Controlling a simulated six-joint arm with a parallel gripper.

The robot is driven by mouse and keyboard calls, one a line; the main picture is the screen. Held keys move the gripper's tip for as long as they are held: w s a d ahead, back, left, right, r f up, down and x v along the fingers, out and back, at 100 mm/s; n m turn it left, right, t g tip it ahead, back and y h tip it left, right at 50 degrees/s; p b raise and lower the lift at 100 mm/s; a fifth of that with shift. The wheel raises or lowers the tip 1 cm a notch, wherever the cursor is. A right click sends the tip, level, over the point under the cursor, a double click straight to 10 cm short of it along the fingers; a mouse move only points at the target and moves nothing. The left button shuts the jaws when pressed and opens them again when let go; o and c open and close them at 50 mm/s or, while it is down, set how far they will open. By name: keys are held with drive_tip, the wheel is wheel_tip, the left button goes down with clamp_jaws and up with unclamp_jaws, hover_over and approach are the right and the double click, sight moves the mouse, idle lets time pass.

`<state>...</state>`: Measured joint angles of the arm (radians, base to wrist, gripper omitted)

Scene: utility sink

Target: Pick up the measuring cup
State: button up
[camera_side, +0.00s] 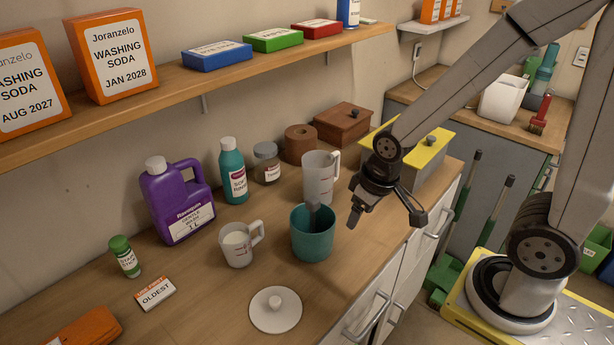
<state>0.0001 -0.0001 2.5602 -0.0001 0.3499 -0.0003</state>
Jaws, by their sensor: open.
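A taller clear measuring jug (319,183) with a handle stands farther back. A teal tub (313,240) stands to the right of the small cup, with a grey utensil in it. My gripper (387,214) is open and empty. In the picture it is to the right of the jug and the tub, near the counter's front edge. It looks raised above the counter and apart from both cups.
A purple jug (178,203), teal bottle (233,173) and jar (267,164) stand along the wall. A white lid (275,309) with a knob lies in front. A shelf (190,83) overhangs the back.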

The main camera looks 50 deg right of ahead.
drive_tip(key=shift+c, duration=0.7)
drive_tip(key=shift+r, duration=0.15)
